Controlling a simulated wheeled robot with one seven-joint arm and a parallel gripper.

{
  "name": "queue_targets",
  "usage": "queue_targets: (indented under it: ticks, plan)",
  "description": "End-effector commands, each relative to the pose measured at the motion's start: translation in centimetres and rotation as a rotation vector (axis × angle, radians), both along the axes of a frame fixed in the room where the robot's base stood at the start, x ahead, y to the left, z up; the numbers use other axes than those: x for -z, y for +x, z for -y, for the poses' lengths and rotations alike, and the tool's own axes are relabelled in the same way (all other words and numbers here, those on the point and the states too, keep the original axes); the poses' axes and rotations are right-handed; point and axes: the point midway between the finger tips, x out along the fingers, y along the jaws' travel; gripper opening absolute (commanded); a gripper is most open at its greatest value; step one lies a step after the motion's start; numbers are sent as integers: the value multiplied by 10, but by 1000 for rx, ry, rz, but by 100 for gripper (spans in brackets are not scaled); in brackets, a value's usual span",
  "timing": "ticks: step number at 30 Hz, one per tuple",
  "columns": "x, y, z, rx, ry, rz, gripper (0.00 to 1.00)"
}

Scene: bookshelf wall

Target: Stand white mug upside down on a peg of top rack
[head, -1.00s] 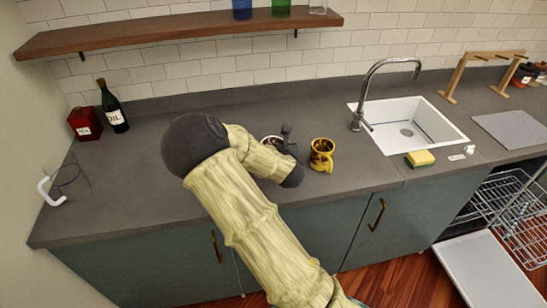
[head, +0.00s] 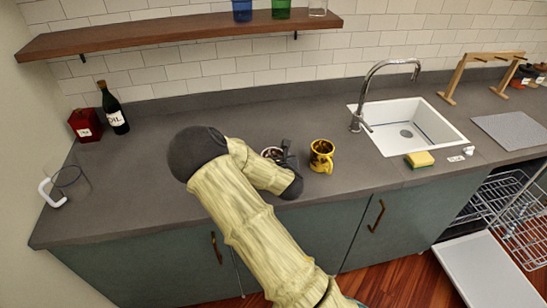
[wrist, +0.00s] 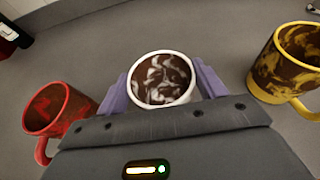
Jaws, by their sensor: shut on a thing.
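The white mug (wrist: 162,80) has a white rim and a brown-and-white marbled inside. In the wrist view it stands mouth toward the camera between the purple fingers of my gripper (wrist: 164,90), which is shut on it. In the head view my arm hides most of the mug (head: 271,153), and my gripper (head: 287,154) is low over the counter. Whether the mug touches the counter I cannot tell. Wire racks (head: 490,200) with pegs show in the open dishwasher at the right; individual pegs are too small to make out.
A yellow mug (head: 321,156) stands close to the right of my gripper. A red mug (wrist: 58,110) is at its left in the wrist view. A sink (head: 410,125), tap (head: 372,90) and sponge (head: 419,159) lie to the right. The dishwasher door (head: 492,270) is down.

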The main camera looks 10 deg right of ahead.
Motion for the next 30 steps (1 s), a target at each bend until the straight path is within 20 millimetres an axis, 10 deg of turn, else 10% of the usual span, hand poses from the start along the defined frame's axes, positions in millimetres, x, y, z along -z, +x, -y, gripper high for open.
queue_targets:
  ticks: [2, 3, 6, 18, 30]
  plan:
    - [3, 0, 0, 0, 0, 1, 17]
    - [3, 0, 0, 0, 0, 0, 73]
    - [2, 0, 0, -1, 0, 0, 91]
    - [-2, 0, 0, -1, 0, 0, 91]
    - [-22, -54, -1, -1, 1, -1, 91]
